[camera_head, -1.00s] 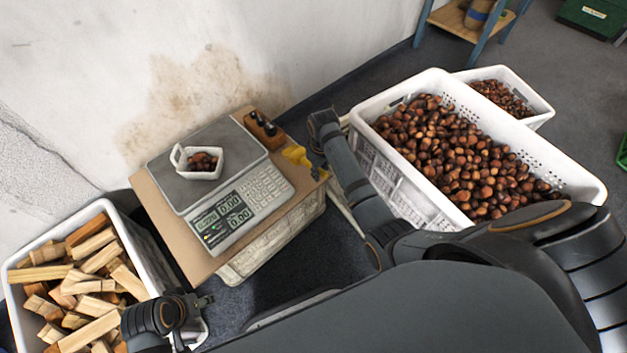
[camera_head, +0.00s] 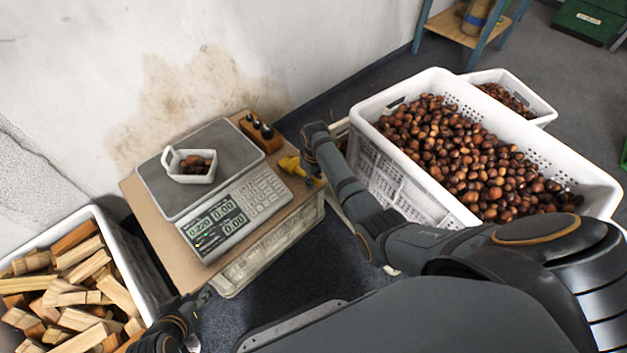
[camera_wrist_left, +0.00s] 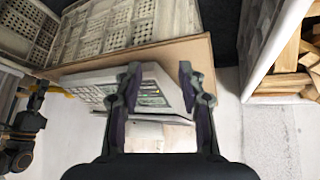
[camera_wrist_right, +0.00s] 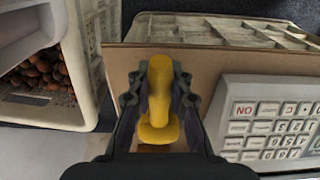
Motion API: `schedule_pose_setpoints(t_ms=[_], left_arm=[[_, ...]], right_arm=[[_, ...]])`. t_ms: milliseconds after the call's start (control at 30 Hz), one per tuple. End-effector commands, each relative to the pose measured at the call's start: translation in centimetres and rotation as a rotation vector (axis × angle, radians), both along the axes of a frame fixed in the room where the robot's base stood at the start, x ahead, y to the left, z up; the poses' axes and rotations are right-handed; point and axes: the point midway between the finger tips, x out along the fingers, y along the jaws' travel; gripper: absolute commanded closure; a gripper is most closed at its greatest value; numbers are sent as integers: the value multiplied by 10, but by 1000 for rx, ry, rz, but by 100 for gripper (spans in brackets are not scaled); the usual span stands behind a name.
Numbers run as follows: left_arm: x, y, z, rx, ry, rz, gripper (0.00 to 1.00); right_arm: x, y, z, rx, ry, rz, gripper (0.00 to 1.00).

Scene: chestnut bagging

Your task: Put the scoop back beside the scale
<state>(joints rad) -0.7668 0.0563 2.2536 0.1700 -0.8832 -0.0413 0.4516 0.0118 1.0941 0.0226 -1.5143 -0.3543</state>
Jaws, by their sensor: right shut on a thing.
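The yellow scoop (camera_head: 292,166) is at the right edge of the cardboard-topped stand, beside the scale (camera_head: 232,212). My right gripper (camera_head: 312,172) is shut on it; in the right wrist view the scoop (camera_wrist_right: 158,95) stands between the fingers, over or on the board. I cannot tell whether the scoop touches the board. The scale's keypad (camera_wrist_right: 268,125) is to the right there. A white basket of chestnuts (camera_head: 190,166) sits on the scale's plate. My left gripper (camera_wrist_left: 160,78) is open and empty, near the stand's front left corner.
A large white crate of chestnuts (camera_head: 362,150) stands right of the stand, with a smaller one (camera_head: 546,112) behind it. A crate of wood blocks (camera_head: 118,250) is at the left. A wooden block with dark-topped items (camera_head: 262,134) sits behind the scoop.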

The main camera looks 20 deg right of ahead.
Motion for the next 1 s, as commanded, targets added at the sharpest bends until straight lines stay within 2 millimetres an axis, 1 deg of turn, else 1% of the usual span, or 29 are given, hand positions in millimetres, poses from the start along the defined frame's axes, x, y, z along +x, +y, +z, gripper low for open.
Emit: schedule_pose_setpoints(t_ms=[33,67,200,233,467,567,667,767,800,900,1000], left_arm=[[1,0,1,1,-6,0,60],[2,0,1,1,-9,1,60],[2,0,1,1,-8,1,60],[2,0,1,1,-8,1,60],[2,0,1,1,-7,0,60],[1,0,2,0,-4,0,60],[-13,0,0,6,78,-9,60],[-35,1,0,15,201,-23,60],[-32,3,7,25,217,-24,60],[-35,7,19,46,277,-28,60],[-38,11,28,63,327,-29,60]], right_arm=[[0,0,-1,0,0,0,100],[0,0,-2,0,0,0,80],[0,0,-2,0,0,0,61],[0,0,-2,0,0,0,58],[0,0,-2,0,0,0,58],[0,0,2,0,0,0,58],[0,0,18,0,-2,0,58],[0,0,42,0,-3,0,58],[-1,-1,53,0,-3,0,58],[-2,-1,78,0,-2,0,58],[-3,-1,98,-1,-1,0,58]])
